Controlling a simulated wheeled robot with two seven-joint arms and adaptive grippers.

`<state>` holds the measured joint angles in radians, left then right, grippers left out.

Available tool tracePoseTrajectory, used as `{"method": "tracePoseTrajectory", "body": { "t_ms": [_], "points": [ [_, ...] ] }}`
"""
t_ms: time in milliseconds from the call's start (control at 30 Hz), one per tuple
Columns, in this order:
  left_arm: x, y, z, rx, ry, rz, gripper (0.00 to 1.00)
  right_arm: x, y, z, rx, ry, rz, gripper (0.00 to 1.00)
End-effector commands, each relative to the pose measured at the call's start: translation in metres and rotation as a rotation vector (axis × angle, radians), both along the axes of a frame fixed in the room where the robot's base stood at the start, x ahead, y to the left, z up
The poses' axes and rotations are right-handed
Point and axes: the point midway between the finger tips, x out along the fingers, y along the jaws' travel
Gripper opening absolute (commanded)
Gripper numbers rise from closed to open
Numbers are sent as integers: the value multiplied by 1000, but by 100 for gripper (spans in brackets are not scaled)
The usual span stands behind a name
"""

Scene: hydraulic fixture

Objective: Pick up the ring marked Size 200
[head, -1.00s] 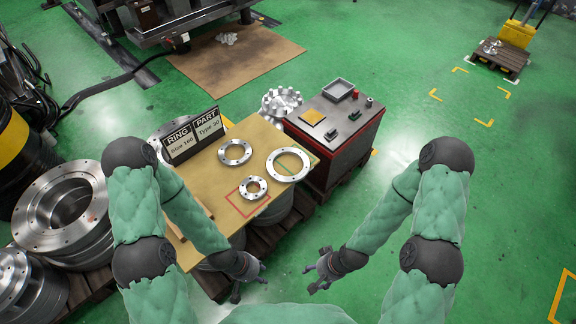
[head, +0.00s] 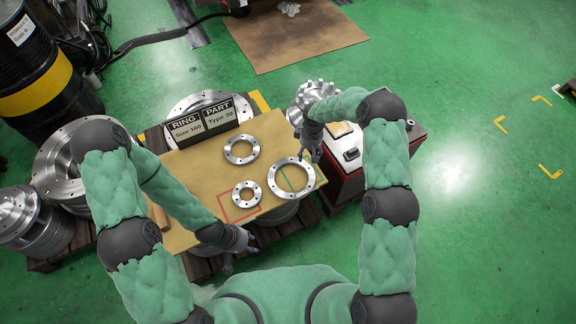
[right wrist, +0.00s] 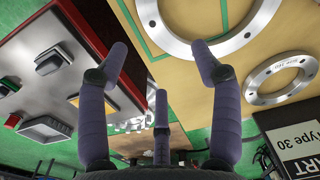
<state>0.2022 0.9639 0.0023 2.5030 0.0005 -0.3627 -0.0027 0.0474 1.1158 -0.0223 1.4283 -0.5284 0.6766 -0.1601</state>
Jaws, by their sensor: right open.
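Three flat silver rings lie on the tan tabletop: a large one (head: 273,185) on a green outlined mark at the right, a medium one (head: 230,155) at the back, and a small one (head: 238,199) by a red outline. Their size markings are not clearly legible. In the right wrist view the large ring (right wrist: 247,38) is just beyond my fingertips and the medium ring (right wrist: 257,87) lies to the right. My right gripper (head: 310,152) is open and empty above the table's right edge, beside the large ring. My left gripper (head: 243,256) is open and empty at the table's front edge.
A black sign (head: 203,124) reading "RING Size 160, PART Type 30" stands at the table's back. A red-sided control box (head: 350,180) adjoins the right edge, partly under my right arm. A toothed silver part (head: 299,96) is behind it.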

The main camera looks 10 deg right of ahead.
Motion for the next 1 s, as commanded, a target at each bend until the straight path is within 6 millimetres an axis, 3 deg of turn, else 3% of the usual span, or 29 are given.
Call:
{"method": "tracePoseTrajectory", "body": {
  "t_ms": [167, 400, 667, 1000],
  "points": [
    [0, 0, -2, 0, 1, 1, 40, 10, -6, -1, -30, 0, 17, 65],
    [0, 0, -11, 0, 1, 1, 40, 10, -6, -37, -29, 0, 15, 65],
    [0, 0, -15, 0, 1, 1, 40, 10, -6, -54, -29, -1, 14, 65],
    [0, 0, -31, 0, 1, 0, 40, 6, -5, -97, -29, -1, 15, 65]
  ]
}}
